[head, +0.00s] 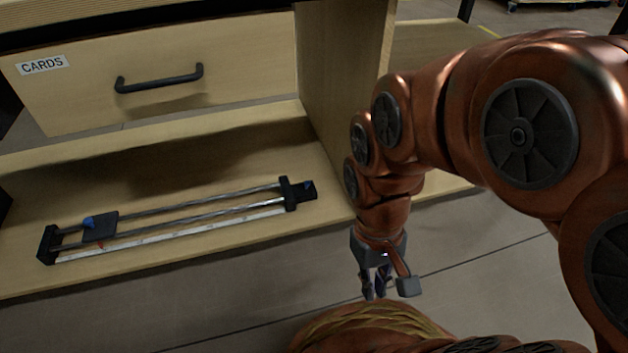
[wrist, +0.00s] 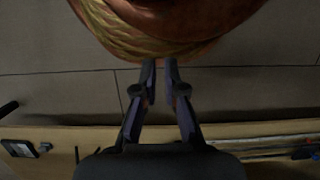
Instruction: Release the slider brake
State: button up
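The slider (head: 180,219) lies on the wooden shelf, with two metal rods, a white scale strip and dark end blocks. Its dark carriage plate (head: 101,228) sits near the left end. A blue knob (head: 88,222) is at the carriage's left side, and a small red mark shows at its front edge. Another blue bit (head: 308,185) shows on the right end block. Which blue part is the brake I cannot tell. My gripper (head: 375,292) hangs empty right of and in front of the slider, apart from it. In the wrist view my fingertips (wrist: 160,66) have a narrow gap between them.
A drawer labelled CARDS (head: 225,62) with a dark handle (head: 160,78) is above the shelf (head: 200,255). A wooden upright panel (head: 340,80) stands right of the slider. Grey floor (head: 240,325) is open in front. My own coppery base is close below the gripper.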

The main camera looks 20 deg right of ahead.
jog(key=r+p, duration=0.7)
jog(key=r, duration=0.2)
jog(key=shift+s+a+r+p, duration=0.2)
jog(key=shift+r+p, duration=0.05)
jog(key=shift+p, duration=0.1)
grip_shut()
jog(key=shift+s+d+r+g+p, duration=0.2)
jog(key=shift+s+r+g+p, duration=0.2)
jog(key=shift+s+r+p, duration=0.65)
jog(key=shift+f, duration=0.1)
